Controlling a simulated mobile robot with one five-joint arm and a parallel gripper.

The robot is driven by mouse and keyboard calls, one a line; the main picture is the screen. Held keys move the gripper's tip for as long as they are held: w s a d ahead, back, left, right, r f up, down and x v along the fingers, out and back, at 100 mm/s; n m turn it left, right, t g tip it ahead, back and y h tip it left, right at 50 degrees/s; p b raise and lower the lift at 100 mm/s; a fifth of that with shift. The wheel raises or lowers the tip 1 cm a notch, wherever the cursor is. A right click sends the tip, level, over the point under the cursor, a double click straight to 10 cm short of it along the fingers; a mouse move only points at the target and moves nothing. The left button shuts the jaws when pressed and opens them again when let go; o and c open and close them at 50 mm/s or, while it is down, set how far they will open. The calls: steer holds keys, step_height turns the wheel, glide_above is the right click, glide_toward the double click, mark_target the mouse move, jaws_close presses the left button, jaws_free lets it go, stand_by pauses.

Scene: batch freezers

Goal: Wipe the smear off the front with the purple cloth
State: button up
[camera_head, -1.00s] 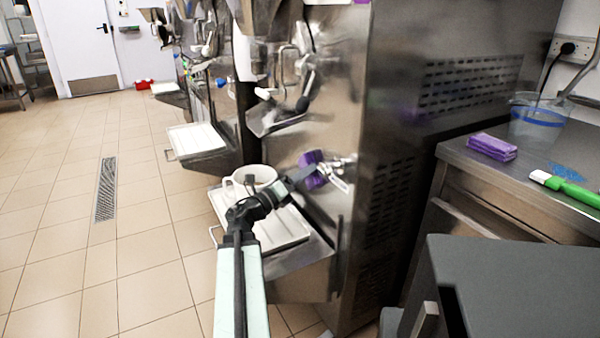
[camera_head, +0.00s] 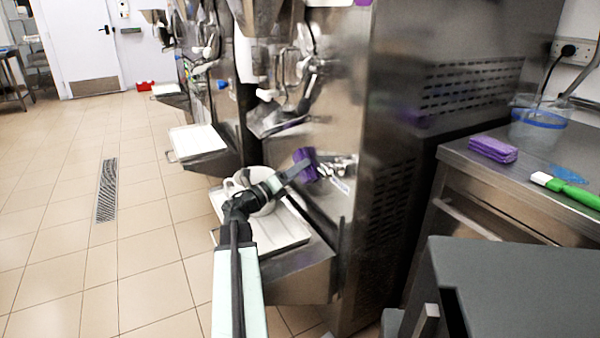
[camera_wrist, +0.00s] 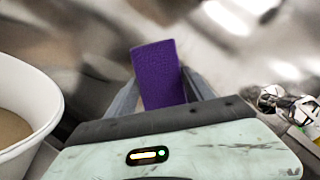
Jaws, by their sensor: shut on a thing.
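My gripper (camera_head: 292,172) is shut on a purple cloth (camera_head: 305,165), held up against or very close to the steel front of the nearest machine (camera_head: 335,120). In the wrist view the cloth (camera_wrist: 158,73) stands out between my two fingers (camera_wrist: 160,95). I cannot tell whether it touches the steel. I cannot make out a smear; the front around the cloth shows only blurred brown and grey reflections, and the cloth may hide part of it. A second purple cloth (camera_head: 493,148) lies folded on the counter at the right.
A white tub (camera_head: 262,178) stands on the machine's tray (camera_head: 290,232), close beside my gripper; its brownish inside shows in the wrist view. Metal fittings (camera_head: 338,167) stick out just right of the cloth. A green-handled brush (camera_head: 572,190) lies on the counter. The tiled floor at left is clear.

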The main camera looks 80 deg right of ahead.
steer(key=w+d, duration=0.4)
steer(key=shift+d, duration=0.35)
steer(key=shift+w, duration=0.1)
stand_by(0.3)
steer(key=shift+w+a, duration=0.95)
steer(key=shift+w, duration=0.2)
steer(key=shift+w+a, duration=0.95)
steer(key=shift+w, duration=0.15)
steer(key=shift+w+a, duration=0.1)
steer(key=shift+w+a, duration=0.85)
steer(key=shift+w, duration=0.2)
